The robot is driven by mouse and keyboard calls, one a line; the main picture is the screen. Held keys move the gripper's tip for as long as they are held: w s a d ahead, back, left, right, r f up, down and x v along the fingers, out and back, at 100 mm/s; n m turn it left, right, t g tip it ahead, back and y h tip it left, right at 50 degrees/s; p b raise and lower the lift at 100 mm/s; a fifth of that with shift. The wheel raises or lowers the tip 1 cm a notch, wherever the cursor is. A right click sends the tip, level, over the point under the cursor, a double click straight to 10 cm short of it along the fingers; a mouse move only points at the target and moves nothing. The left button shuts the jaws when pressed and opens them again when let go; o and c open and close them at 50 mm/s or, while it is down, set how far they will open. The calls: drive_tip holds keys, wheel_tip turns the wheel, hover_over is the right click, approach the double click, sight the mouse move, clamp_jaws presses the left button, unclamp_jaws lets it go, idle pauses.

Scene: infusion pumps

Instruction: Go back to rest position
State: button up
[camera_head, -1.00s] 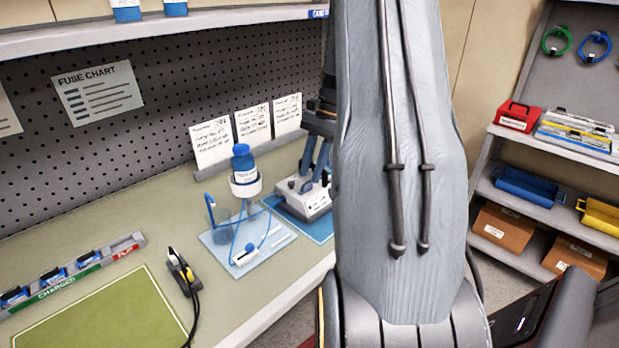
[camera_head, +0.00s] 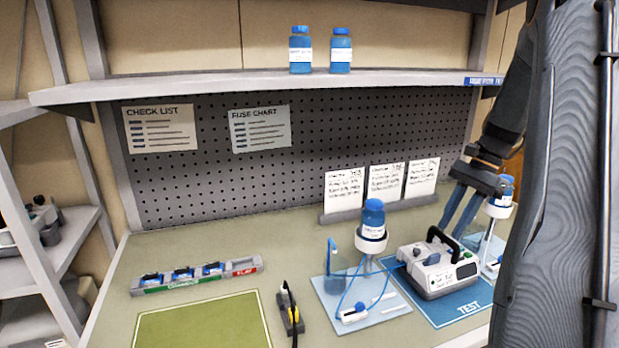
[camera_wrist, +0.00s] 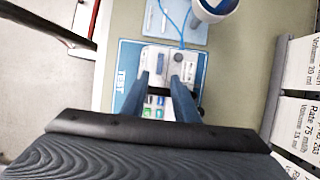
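A white infusion pump (camera_head: 435,272) with a black carry handle stands on the blue TEST mat (camera_head: 470,308). The wrist view shows the pump (camera_wrist: 160,58) and the TEST mat (camera_wrist: 124,75) beyond my fingers. My gripper (camera_head: 457,232) points down over the pump's back side, its two blue fingers apart. In the wrist view my gripper (camera_wrist: 166,84) has a clear gap between the fingertips, with the pump seen through it and nothing held. Part of the handle is hidden by the fingers there. I cannot tell how far the fingertips are above the pump.
A drip stand with a blue bottle (camera_head: 373,225) stands left of the pump, and another bottle (camera_head: 502,190) stands to its right. A charging strip (camera_head: 196,278), a green mat (camera_head: 200,325) and a black-and-yellow plug (camera_head: 290,310) lie left. A shelf (camera_head: 250,85) overhangs the bench.

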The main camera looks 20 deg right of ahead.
drive_tip(key=s+a+f+n+h, duration=0.1)
drive_tip(key=a+n, duration=0.3)
drive_tip(key=a, duration=0.4)
drive_tip(key=s+a+f+n+h+b, duration=0.1)
drive_tip(key=a+n, duration=0.3)
drive_tip(key=a, duration=0.4)
drive_tip(key=s+a+f+n+h, duration=0.2)
drive_tip(key=a+f+n, duration=0.1)
drive_tip(key=a, duration=0.6)
drive_tip(key=shift+s+a+f+n+t, duration=0.1)
drive_tip(key=shift+s+f+n+t, duration=0.2)
drive_tip(key=shift+s+f+n, duration=0.1)
drive_tip(key=s+a+f+n+t, duration=0.1)
drive_tip(key=s+a+f+n, duration=0.1)
drive_tip(key=s+a+n, duration=0.3)
drive_tip(key=shift+s+a+h+b, duration=0.3)
drive_tip(key=shift+s+a+b, duration=0.1)
drive_tip(key=shift+a, duration=0.45)
drive_tip(key=shift+o, duration=0.5)
